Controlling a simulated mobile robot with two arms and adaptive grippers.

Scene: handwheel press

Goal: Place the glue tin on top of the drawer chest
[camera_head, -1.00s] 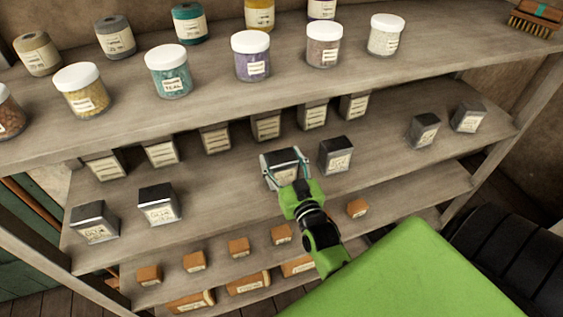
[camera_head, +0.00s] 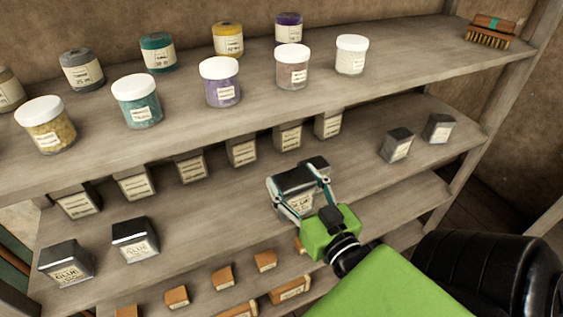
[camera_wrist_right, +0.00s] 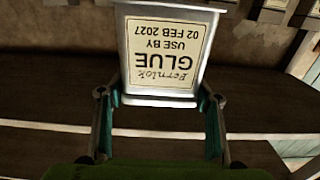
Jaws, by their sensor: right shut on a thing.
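My right gripper (camera_head: 300,191) is shut on a dark-topped glue tin (camera_head: 293,178), with one finger on each side of it. The tin is in front of the middle shelf (camera_head: 225,222); I cannot tell how far above the boards it is. In the right wrist view the held tin (camera_wrist_right: 163,62) shows a cream label, upside down, reading glue and use by 02 Feb 2027. The right gripper's fingers (camera_wrist_right: 160,108) flank it there. The drawer chest cannot be made out in these frames. My left gripper is not in view.
A similar tin (camera_head: 318,163) stands close behind the held one. Two glue tins (camera_head: 133,242) stand at left and two tins (camera_head: 397,146) at right. The upper shelf (camera_head: 390,85) holds jars and a brush (camera_head: 490,32). Small orange-brown boxes (camera_head: 222,278) sit below.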

